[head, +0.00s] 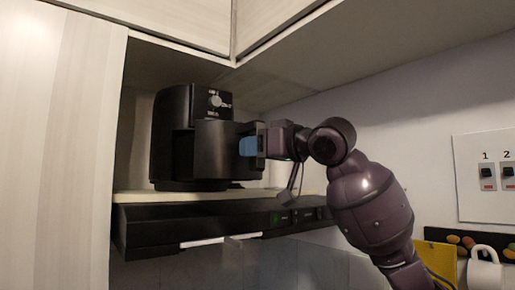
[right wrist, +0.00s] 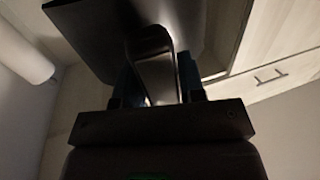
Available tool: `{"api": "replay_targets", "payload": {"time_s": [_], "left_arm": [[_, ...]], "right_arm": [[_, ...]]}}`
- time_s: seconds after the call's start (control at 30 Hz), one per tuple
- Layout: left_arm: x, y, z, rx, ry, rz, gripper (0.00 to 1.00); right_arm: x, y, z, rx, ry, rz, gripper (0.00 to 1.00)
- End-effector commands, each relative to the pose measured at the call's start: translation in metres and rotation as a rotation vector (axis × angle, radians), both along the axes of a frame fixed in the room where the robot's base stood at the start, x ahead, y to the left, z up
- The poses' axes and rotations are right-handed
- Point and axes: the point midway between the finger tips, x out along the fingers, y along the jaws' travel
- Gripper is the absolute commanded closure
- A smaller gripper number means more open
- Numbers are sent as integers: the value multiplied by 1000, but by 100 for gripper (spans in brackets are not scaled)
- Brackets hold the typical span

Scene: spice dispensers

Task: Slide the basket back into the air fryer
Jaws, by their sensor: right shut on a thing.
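The black air fryer (head: 172,140) stands upright on a shelf, with a dial on its upper front. Its dark basket (head: 214,150) juts from the body toward the right; how deep it sits inside is hard to tell. My right gripper (head: 247,146) is at the basket's front, its blue fingers closed on the handle. In the right wrist view the basket handle (right wrist: 155,65) runs between the two fingers, and the dark basket front (right wrist: 95,35) fills the upper middle. The handle is mostly hidden in the head view. My left gripper is not in view.
The pale shelf (head: 132,196) sits above a black range hood (head: 155,228). Cabinets (head: 150,22) close in above, and a tall pale panel (head: 60,140) stands at left. A switch plate (head: 485,177), a yellow cloth (head: 437,257) and a white mug (head: 484,272) are at right.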

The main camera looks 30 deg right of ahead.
Motion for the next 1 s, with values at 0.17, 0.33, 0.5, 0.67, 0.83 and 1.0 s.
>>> {"api": "replay_targets", "payload": {"time_s": [0.17,0.33,0.5,0.67,0.83,1.0], "left_arm": [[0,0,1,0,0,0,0],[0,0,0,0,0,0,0],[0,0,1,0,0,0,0],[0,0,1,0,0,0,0],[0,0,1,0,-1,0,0],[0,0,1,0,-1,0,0]], "right_arm": [[3,0,1,0,-4,0,100],[6,1,1,0,-4,1,100],[10,1,1,0,-3,1,100],[13,1,1,0,-4,1,100],[16,1,1,0,-4,1,100],[19,2,1,0,-4,1,100]]}}
